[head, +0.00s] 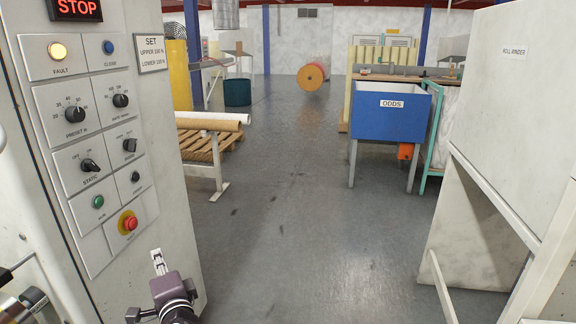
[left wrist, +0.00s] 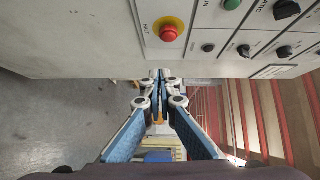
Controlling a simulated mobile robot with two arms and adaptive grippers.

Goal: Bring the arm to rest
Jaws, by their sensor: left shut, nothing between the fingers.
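My left gripper (head: 158,262) is low in the head view, in front of the lower right part of the control panel (head: 100,140). It is shut and empty. In the left wrist view its closed fingers (left wrist: 160,75) point toward the lower edge of the panel cabinet, and I cannot tell how far apart they are. The red halt button (head: 130,223) on its yellow base shows above the gripper in the head view; it also shows in the left wrist view (left wrist: 169,33). The fault lamp (head: 58,51) glows yellow. A sign (head: 76,9) above reads STOP. My right gripper is not in view.
A roll winder cabinet (head: 508,75) stands close on the right. A blue bin marked ODDS (head: 390,122) stands ahead to the right. The grey floor (head: 290,210) between is clear.

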